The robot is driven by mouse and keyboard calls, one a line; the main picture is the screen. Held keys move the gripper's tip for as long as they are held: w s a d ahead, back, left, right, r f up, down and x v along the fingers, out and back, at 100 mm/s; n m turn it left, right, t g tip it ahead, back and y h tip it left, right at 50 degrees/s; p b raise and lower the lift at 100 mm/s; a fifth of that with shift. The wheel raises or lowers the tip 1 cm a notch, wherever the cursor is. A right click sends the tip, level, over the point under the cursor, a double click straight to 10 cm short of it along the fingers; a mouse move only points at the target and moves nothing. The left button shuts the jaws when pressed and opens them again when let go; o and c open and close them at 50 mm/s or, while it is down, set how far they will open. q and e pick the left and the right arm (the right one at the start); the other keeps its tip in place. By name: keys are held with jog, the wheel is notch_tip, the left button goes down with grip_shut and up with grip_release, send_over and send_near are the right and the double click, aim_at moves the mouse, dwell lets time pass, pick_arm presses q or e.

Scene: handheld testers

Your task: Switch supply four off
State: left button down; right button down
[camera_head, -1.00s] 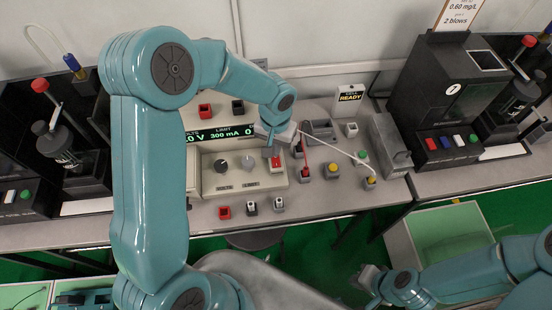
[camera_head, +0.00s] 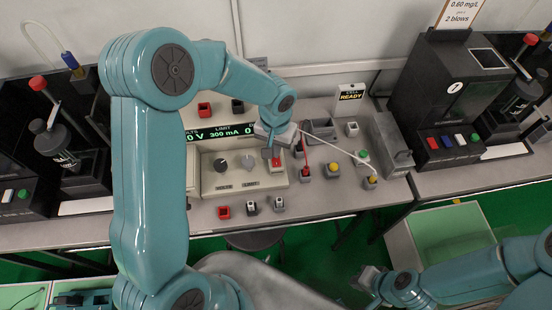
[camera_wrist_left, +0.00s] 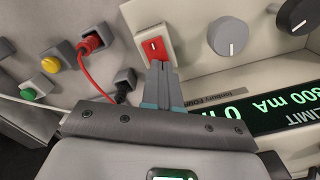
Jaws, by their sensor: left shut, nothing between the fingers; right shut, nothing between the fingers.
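The cream power supply (camera_head: 205,178) stands on the bench, with its green display (camera_head: 222,132) lit and showing a 300 mA limit. Its red rocker switch (camera_head: 277,162) is at the right of its front panel; it also shows in the left wrist view (camera_wrist_left: 153,47). My left gripper (camera_head: 269,153) is shut and empty. In the left wrist view its fingertips (camera_wrist_left: 161,66) are at the switch's lower edge, very close or touching; I cannot tell which. My right gripper (camera_head: 368,281) is shut and empty, low at the right, away from the supply.
Two knobs (camera_head: 248,161) are left of the switch. Red and white leads run to sockets and yellow (camera_head: 333,168) and green (camera_head: 363,156) buttons at right. A black tester (camera_head: 455,90) stands farther right.

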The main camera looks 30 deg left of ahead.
pick_arm(q)
jog(key=shift+f+b, duration=0.45)
jog(key=shift+f, duration=0.05)
jog(key=shift+r, duration=0.1)
jog(key=shift+r+p, duration=1.8)
jog(key=shift+r, duration=0.95)
jog(key=shift+r+p, duration=0.4)
jog(key=shift+r, duration=0.35)
jog(key=shift+f, duration=0.1)
